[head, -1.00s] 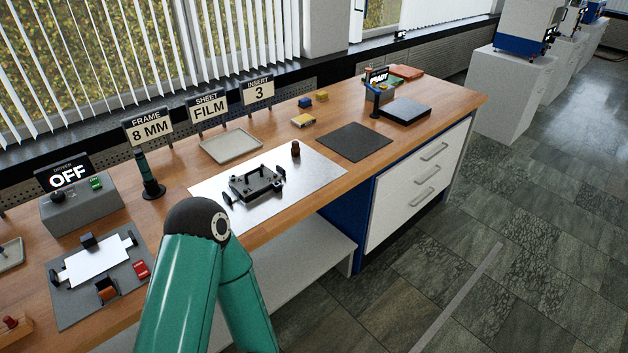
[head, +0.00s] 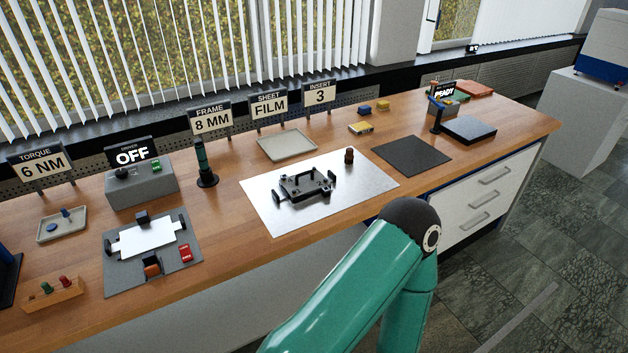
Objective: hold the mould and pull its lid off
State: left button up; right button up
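The mould (head: 305,187), a small black metal block with upright parts and a handle at each side, sits on a shiny silver plate (head: 262,200) in the middle of the bench. I cannot tell its lid apart from its body at this size. A green arm link of mine with a dark joint rises at the bottom, in front of the bench edge. Neither of my grippers is in view.
Left of the plate is a grey fixture mat (head: 118,277) with a white sheet (head: 147,238). A grey driver box (head: 140,186) reads OFF. A dark green upright tool (head: 203,160) stands behind. A dark mat (head: 412,155) lies to the right, and a brown knob (head: 349,155) on the plate.

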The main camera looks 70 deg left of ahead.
aim_at(309, 182)
jog(key=z, duration=0.35)
jog(key=i, duration=1.75)
jog(key=u, duration=1.4)
jog(key=i, duration=0.2)
jog(key=u, duration=2.1)
jog(key=k, duration=0.6)
jog(key=u, duration=0.2)
jog(key=i, duration=0.85)
jog(key=u, duration=0.3)
